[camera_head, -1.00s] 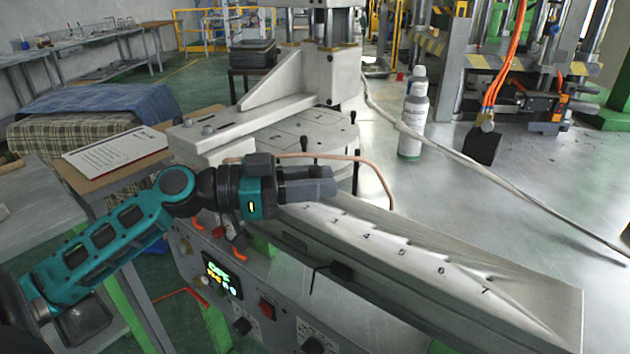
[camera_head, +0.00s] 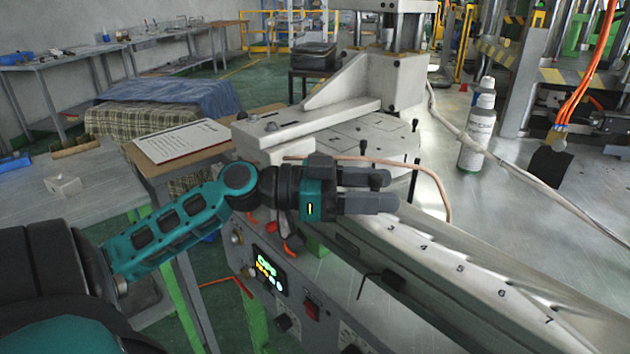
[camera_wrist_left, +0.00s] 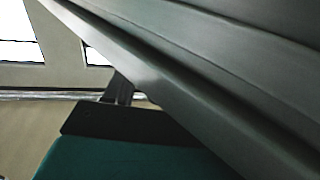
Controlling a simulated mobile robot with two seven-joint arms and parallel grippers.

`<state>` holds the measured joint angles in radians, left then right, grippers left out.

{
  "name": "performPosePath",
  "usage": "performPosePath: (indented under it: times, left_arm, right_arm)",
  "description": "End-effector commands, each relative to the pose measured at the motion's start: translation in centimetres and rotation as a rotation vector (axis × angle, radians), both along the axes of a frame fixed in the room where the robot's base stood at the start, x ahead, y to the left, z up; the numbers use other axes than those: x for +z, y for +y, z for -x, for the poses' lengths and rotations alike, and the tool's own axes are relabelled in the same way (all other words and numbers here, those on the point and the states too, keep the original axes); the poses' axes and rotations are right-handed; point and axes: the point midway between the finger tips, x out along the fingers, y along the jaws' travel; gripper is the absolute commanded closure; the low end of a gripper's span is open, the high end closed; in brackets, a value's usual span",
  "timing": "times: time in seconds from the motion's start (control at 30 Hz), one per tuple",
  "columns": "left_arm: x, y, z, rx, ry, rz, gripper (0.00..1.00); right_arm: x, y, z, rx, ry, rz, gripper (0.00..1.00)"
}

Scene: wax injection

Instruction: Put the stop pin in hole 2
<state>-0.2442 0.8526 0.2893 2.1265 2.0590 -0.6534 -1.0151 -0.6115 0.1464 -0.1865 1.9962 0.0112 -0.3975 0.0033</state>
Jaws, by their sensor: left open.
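My left gripper (camera_head: 379,191) is open in the head view, its dark fingers apart with nothing seen between them. It is above the upper end of a long grey rail (camera_head: 455,305). Numbers 3 to 7 run along the rail's top; the number 2 spot is not visible, and the gripper covers that end. A thin black bent rod with a dark block (camera_head: 394,279) shows at the rail's near side; I cannot tell whether it is the stop pin. In the left wrist view, a dark beam (camera_wrist_left: 200,70) fills the upper right, close to the camera.
A round metal table (camera_head: 350,140) with several black-topped posts stands behind the gripper. The control panel (camera_head: 270,270) is below the rail.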

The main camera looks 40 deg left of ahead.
Motion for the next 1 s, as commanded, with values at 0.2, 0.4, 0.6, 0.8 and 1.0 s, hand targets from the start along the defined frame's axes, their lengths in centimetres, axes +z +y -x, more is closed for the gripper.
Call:
performPosePath:
  times: [0.2, 0.4, 0.6, 0.8, 1.0]
  left_arm:
    - [-0.3, 2.2, 2.0, 0.004, 0.002, 0.002, 0.44]
    - [-0.2, 4.9, 4.3, 0.005, 0.001, 0.003, 0.44]
    - [-0.1, 7.4, 6.7, 0.003, 0.0, 0.001, 0.44]
    - [0.0, 9.1, 8.3, 0.002, 0.0, 0.001, 0.44]
    - [0.0, 9.5, 8.7, 0.0, -0.001, 0.001, 0.44]
  right_arm:
    - [-0.2, 0.3, -0.2, 0.005, -0.001, -0.006, 0.19]
    - [-0.3, 0.5, -0.3, 0.007, -0.002, -0.009, 0.19]
    - [-0.4, 0.6, -0.4, 0.009, -0.002, -0.013, 0.19]
    - [-0.4, 0.7, -0.4, 0.01, -0.002, -0.013, 0.19]
    - [-0.4, 0.7, -0.4, 0.011, 0.0, -0.015, 0.19]
